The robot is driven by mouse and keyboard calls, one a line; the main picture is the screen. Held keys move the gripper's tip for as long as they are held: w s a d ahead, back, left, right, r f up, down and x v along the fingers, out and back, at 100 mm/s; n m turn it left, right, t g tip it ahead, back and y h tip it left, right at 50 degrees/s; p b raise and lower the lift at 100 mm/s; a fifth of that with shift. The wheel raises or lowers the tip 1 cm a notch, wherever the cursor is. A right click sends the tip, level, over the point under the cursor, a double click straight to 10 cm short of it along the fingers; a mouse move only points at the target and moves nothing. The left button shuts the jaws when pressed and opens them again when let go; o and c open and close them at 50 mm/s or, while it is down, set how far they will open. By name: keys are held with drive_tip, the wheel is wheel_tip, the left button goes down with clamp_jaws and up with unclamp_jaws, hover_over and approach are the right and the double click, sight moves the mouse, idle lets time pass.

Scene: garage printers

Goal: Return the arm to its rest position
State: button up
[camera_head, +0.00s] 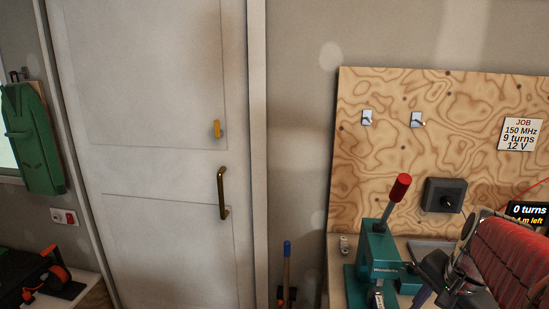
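I cannot make out any part that is surely my arm or my gripper in this view. At the lower right edge, a large bundle of red windings (505,262) stands close to me, with dark and metal parts (447,270) at its left side. I cannot tell whether these dark parts belong to a holder or to my arm. The right end of the bundle is cut off by the picture edge.
A green lever press (378,248) with a red knob stands on the bench before a plywood board (440,100). The board carries hooks, a dark switch box (444,195) and a job card (520,134). A turns display (528,211) is partly hidden. A white door (150,150) is left.

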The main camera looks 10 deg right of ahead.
drive_tip(key=s+a+r+n+t, duration=0.1)
drive_tip(key=s+a+n, duration=0.1)
drive_tip(key=a+n, duration=0.5)
drive_tip(key=s+a+n+t, duration=0.1)
drive_tip(key=a+n, duration=0.6)
drive_tip(key=a, duration=0.7)
drive_tip(key=shift+s+a+r+t, duration=0.15)
drive_tip(key=shift+s+r+t, duration=0.25)
drive_tip(key=shift+s, duration=0.25)
